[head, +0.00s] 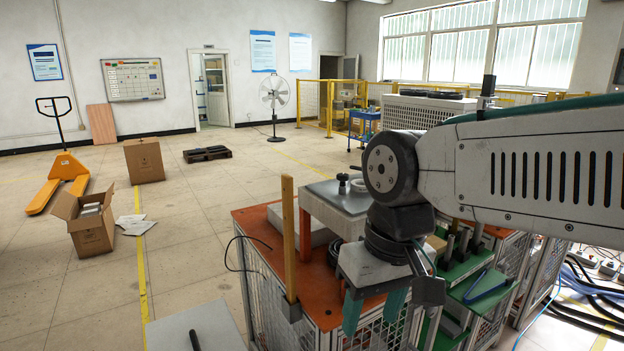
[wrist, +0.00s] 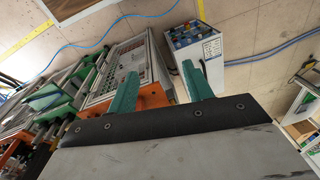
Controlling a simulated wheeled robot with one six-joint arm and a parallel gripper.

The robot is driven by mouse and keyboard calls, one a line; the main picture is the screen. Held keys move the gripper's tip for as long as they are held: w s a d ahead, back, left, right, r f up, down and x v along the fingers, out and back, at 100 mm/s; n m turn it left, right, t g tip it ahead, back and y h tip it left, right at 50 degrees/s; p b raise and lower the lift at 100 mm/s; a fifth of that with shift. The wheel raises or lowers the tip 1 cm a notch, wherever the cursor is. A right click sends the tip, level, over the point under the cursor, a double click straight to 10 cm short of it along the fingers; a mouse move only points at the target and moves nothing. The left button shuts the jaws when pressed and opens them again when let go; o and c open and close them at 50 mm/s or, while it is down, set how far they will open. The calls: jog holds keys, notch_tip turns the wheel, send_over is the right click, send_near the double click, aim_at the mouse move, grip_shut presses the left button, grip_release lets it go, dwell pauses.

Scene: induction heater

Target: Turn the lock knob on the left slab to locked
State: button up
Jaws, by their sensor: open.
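My gripper (head: 374,306) hangs over the front of the orange-topped bench in the head view. Its two teal fingers are apart with nothing between them; they also show in the wrist view (wrist: 160,78). A grey slab (head: 198,327) lies at the bottom edge of the head view, left of the gripper, with a dark upright handle or knob (head: 194,340) on it, partly cut off. Another grey slab (head: 330,192) on an orange frame carries a small black knob (head: 342,180), behind the gripper. I cannot tell any knob's lock position.
The orange bench top (head: 262,238) has a wooden post (head: 289,235) and a loose black cable. A panel (wrist: 118,75) and a box with coloured buttons (wrist: 195,38) show in the wrist view. Open floor lies left, with cartons (head: 90,228) and a pallet jack (head: 65,168).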

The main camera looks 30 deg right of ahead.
aim_at(348, 176)
jog(key=w+a+r+m+y, duration=0.1)
jog(key=w+a+m+y, duration=0.2)
jog(key=w+m+y, duration=0.45)
jog(key=w+d+r+m+t+y, duration=0.25)
jog(key=w+d+m+t, duration=0.2)
jog(key=w+m, duration=0.55)
jog(key=w+d+m+t+h, duration=0.1)
jog(key=w+d+m+t, duration=0.2)
jog(key=d, duration=0.3)
jog(key=w+d+r+m+t+h, duration=0.1)
jog(key=w+d+m+t, duration=0.2)
jog(key=d, duration=0.4)
jog(key=w+d+m+t+h, duration=0.1)
jog(key=w+d+m+t, duration=0.3)
jog(key=d+m, duration=0.2)
jog(key=shift+d+r+t, duration=0.25)
jog(key=shift+d+r, duration=0.1)
jog(key=shift+w+d, duration=0.25)
jog(key=shift+d, duration=0.05)
jog(key=x, duration=0.7)
jog(key=shift+w+r, duration=0.1)
jog(key=shift+w, duration=0.05)
